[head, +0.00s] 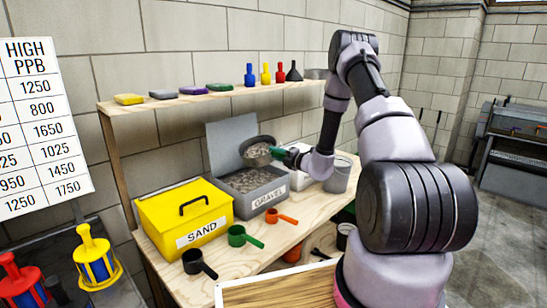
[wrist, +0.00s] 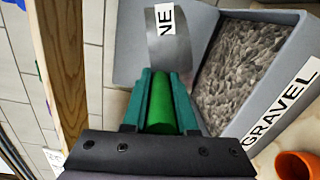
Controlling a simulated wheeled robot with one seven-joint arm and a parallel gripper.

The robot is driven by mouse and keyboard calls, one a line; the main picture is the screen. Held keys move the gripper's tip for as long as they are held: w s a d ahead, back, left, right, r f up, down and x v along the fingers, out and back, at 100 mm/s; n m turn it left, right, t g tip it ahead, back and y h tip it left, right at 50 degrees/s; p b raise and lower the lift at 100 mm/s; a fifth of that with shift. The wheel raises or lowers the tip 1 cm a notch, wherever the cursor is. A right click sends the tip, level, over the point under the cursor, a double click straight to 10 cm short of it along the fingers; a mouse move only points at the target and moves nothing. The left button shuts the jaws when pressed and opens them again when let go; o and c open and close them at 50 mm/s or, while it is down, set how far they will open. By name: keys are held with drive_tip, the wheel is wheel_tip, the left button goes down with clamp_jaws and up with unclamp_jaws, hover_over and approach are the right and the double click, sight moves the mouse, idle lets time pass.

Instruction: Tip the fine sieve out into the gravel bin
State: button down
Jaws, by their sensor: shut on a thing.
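The fine sieve (head: 258,140) is a grey round pan, held above the open gravel bin (head: 268,202). It is tilted toward the head camera, with grey stones showing inside. My gripper (head: 287,155) is shut on its green handle. In the wrist view the teal fingers of my gripper (wrist: 161,98) close around the green handle (wrist: 161,108), and the sieve's grey side (wrist: 160,50) shows a label ending in "NE". The gravel bin (wrist: 212,85) lies to the right there, with grey gravel inside. Its lid (head: 232,138) stands open at the back.
A closed yellow sand bin (head: 185,222) stands left of the gravel bin. Black (head: 195,262), green (head: 240,236) and orange (head: 277,216) scoops lie in front. A grey bucket (head: 338,176) stands to the right. A wooden shelf (head: 200,98) with sponges and funnels runs above.

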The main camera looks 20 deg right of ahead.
drive_tip(key=shift+w+d+r+n, duration=0.15)
drive_tip(key=shift+d+r+n, duration=0.05)
drive_tip(key=shift+n, duration=0.4)
drive_tip(key=shift+w+d+r+n, duration=0.15)
drive_tip(key=shift+r+n, duration=0.05)
drive_tip(key=shift+n, duration=0.4)
drive_tip(key=r+n, duration=0.1)
drive_tip(key=n, duration=0.2)
drive_tip(key=r+n, duration=0.2)
drive_tip(key=n, duration=0.1)
drive_tip(key=r+n+t, duration=0.1)
drive_tip(key=r+n, duration=0.1)
drive_tip(key=n, duration=0.1)
drive_tip(key=shift+s+a+r+y, duration=0.2)
drive_tip(key=shift+a+y, duration=0.05)
drive_tip(key=shift+y, duration=0.05)
drive_tip(key=shift+s+a+r+n, duration=0.25)
drive_tip(key=shift+a+r+n, duration=0.1)
drive_tip(key=shift+n, duration=0.45)
drive_tip(key=shift+s+a+r+n, duration=0.3)
drive_tip(key=shift+a+n, duration=0.1)
drive_tip(key=shift+n, duration=0.4)
drive_tip(key=shift+s+a+r+n, duration=0.2)
drive_tip(key=shift+a+r+n, duration=0.15)
drive_tip(key=shift+n, duration=0.45)
wheel_tip(320, 180, up, 4)
drive_tip(key=m+g, duration=0.1)
drive_tip(key=m, duration=1.9)
